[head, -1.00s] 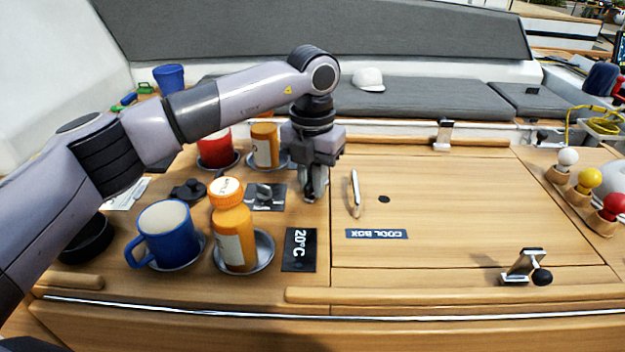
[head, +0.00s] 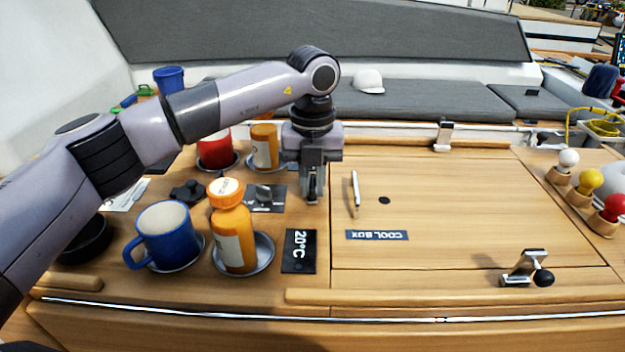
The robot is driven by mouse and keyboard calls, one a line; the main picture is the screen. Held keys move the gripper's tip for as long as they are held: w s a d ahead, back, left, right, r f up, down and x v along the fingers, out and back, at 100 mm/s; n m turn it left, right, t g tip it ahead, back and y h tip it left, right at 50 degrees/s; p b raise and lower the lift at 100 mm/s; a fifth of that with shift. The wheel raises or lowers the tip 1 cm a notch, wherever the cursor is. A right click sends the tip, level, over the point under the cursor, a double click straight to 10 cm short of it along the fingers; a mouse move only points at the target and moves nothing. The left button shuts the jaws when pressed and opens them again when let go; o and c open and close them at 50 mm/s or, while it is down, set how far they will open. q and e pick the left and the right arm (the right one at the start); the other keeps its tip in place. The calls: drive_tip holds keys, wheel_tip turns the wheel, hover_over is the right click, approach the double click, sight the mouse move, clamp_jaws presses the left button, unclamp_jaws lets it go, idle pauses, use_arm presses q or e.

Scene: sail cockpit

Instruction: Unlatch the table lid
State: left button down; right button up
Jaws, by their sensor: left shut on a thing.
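The table lid (head: 470,205) is a flat wooden panel marked "COOL BOX", lying closed. One metal latch (head: 443,134) sits at its far edge. Another latch (head: 523,265) with a black knob sits at its near right. A slim metal handle (head: 355,188) and a small dark round spot lie on its left part. My left gripper (head: 312,198) points down just beyond the lid's left edge, left of the handle. It is shut on a small part there; the fingers hide it, so I cannot tell its shape. My right gripper is out of view.
Left of the lid stand an orange bottle (head: 233,228), a blue mug (head: 165,235), a red mug (head: 215,149) and another orange container (head: 264,147). A "20°C" plate (head: 299,251) lies near the lid. Coloured knobs (head: 590,180) stand at right. The lid's top is mostly clear.

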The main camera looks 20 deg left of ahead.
sight(313, 181)
use_arm(q)
drive_tip(key=c, duration=1.1)
unclamp_jaws()
wheel_tip(313, 181, up, 7)
drive_tip(key=shift+r+b, duration=0.1)
drive_tip(key=shift+b, duration=0.25)
